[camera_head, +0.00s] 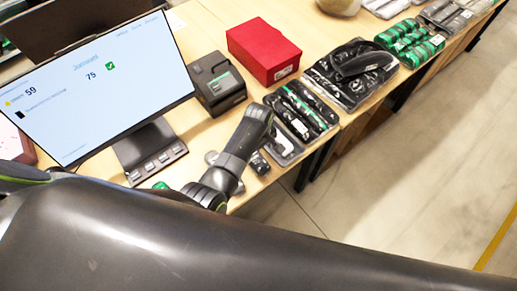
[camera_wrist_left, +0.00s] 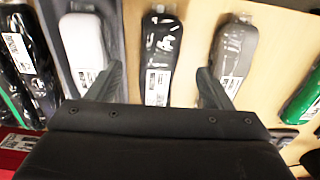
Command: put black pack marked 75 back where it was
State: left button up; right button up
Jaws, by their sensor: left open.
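In the left wrist view, my left gripper (camera_wrist_left: 160,85) is open, its two fingers spread wide. A glossy black pack with a white label (camera_wrist_left: 160,50) lies between and beyond the fingers, with a gap on each side. A white pack (camera_wrist_left: 85,40) lies to its left and a grey pack (camera_wrist_left: 235,50) to its right. I cannot read the numbers on the labels, so I cannot tell which black pack is marked 75. In the head view, my left gripper (camera_head: 258,115) is over the table beside a group of black packs (camera_head: 305,105); its fingers are unclear there.
A red box (camera_head: 265,52) stands behind the black packs. A screen (camera_head: 95,85) shows 59, 75 and a green check mark. A black device (camera_head: 215,85) stands right of the screen. Another black group (camera_head: 345,85) and green packs (camera_head: 410,40) lie along the table edge.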

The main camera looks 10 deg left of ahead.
pick_arm(q)
jog(key=shift+r, duration=1.8)
jog(key=shift+s, duration=0.1)
